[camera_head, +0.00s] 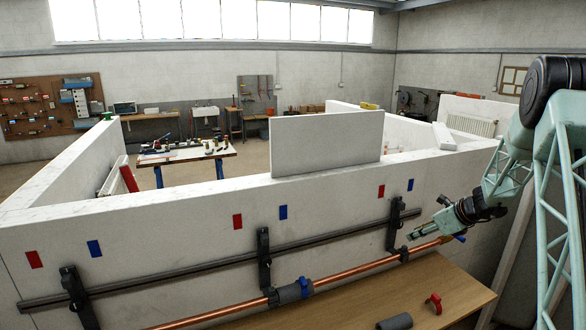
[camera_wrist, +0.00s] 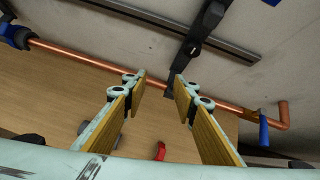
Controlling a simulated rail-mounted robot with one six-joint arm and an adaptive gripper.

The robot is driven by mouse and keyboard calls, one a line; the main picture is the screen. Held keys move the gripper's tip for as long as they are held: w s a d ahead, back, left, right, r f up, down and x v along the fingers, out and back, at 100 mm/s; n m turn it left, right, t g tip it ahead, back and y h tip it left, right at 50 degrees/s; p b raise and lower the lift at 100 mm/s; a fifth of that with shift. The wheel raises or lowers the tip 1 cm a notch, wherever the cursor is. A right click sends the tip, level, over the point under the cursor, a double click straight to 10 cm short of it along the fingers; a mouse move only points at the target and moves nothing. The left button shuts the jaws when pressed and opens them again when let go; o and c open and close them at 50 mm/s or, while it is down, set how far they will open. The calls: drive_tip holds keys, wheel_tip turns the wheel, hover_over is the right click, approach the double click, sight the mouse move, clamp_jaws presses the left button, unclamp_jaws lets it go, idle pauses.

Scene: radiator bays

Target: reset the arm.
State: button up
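My gripper (camera_wrist: 160,90) is open in the wrist view, with its two yellow-lined fingers apart and nothing held between them. In the head view my gripper (camera_head: 412,236) is at the right, in front of the white wall and close to the copper pipe (camera_head: 345,267). The pipe also runs behind the fingertips in the wrist view (camera_wrist: 90,62). I cannot tell the exact gap between fingertips and pipe. My green arm reaches in from the right edge.
A grey rail (camera_head: 185,267) on black brackets (camera_head: 264,260) runs along the wall. A blue-handled valve (camera_wrist: 264,130) is near the pipe's bend. A wooden bench (camera_head: 450,280) below carries a red clip (camera_head: 434,301) and a grey sleeve (camera_head: 395,322). A white panel (camera_head: 326,143) stands on the wall.

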drive_tip(key=s+a+r+n+g+b, duration=0.3)
drive_tip(key=s+a+r+n+b, duration=0.3)
drive_tip(key=s+a+r+n, duration=1.05)
drive_tip(key=s+a+r+n+b, duration=0.2)
drive_tip(key=s+a, duration=0.3)
drive_tip(key=s, duration=0.6)
drive_tip(key=s+a+r+n+g+h+b, duration=0.15)
drive_tip(key=s+a, duration=0.35)
drive_tip(key=s, duration=0.6)
drive_tip(key=s+a+r+n+t+b, duration=0.15)
drive_tip(key=s+a, duration=0.35)
drive_tip(key=s, duration=0.7)
drive_tip(key=s+d+f+n+h+b, duration=0.1)
drive_tip(key=s+n, duration=0.3)
drive_tip(key=s, duration=0.6)
drive_tip(key=s+d+f+n+h+b, duration=0.1)
drive_tip(key=s+d+f+n+b, duration=0.1)
drive_tip(key=s, duration=0.8)
drive_tip(key=shift+d+f+n+g+b, duration=0.2)
drive_tip(key=shift+f+n+g+b, duration=0.25)
drive_tip(key=shift+f+n, duration=0.65)
drive_tip(key=shift+w+f+m, duration=0.1)
drive_tip(key=shift+f+m, duration=0.1)
drive_tip(key=shift+m, duration=0.05)
